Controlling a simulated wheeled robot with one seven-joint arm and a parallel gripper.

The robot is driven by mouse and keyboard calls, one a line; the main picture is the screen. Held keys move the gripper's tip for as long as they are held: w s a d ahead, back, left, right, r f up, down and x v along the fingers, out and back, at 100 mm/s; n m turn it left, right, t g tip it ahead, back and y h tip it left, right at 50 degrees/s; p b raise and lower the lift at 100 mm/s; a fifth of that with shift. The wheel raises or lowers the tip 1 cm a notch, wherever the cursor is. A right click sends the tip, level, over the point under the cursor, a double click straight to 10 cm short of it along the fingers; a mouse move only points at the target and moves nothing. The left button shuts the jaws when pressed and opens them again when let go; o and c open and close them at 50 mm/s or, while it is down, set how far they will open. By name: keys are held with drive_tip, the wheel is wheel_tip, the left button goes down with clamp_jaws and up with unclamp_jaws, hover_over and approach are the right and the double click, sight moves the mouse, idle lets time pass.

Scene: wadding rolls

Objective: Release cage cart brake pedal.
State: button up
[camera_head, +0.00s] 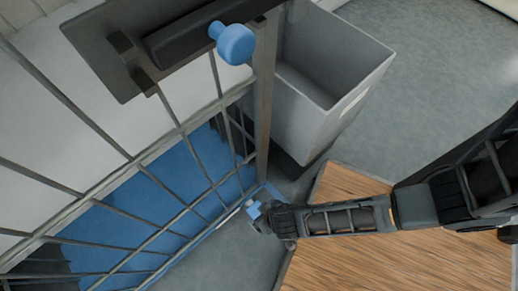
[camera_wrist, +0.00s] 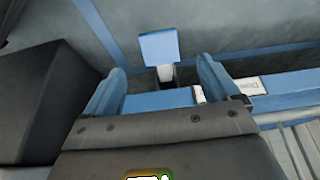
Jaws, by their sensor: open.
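The cage cart (camera_head: 262,120) stands at the left in the head view, with grey wire bars and a blue base. In the wrist view, the brake pedal (camera_wrist: 158,46) is a blue square plate on a short pale stem, beyond the blue base rail (camera_wrist: 165,101). My gripper (camera_wrist: 161,66) is open and empty. Its two blue fingers point toward the pedal, one on each side of it; whether they touch anything is unclear. In the head view, my gripper (camera_head: 258,214) is low beside the cart's bottom corner, where small blue parts are hard to tell apart.
A grey open bin (camera_head: 310,125) stands behind the cart's corner post. A wooden board (camera_head: 385,250) lies under my arm at the right. A dark plate with a blue knob (camera_head: 235,44) is near the cart's top. Grey floor is clear at the upper right.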

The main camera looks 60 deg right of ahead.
sight(257, 211)
drive_tip(key=b+x, duration=0.4)
drive_tip(key=x, duration=0.4)
drive_tip(key=shift+c, duration=0.3)
drive_tip(key=c, duration=1.5)
drive_tip(key=shift+o, duration=0.2)
drive_tip(key=r+g+p, duration=0.1)
drive_tip(key=p, duration=0.2)
drive_tip(key=shift+r, duration=0.2)
drive_tip(key=shift+r+g+y+p, duration=0.25)
drive_tip(key=shift+g+y+p, duration=0.25)
drive_tip(key=shift+g+p, duration=0.5)
drive_tip(key=o, duration=1.5)
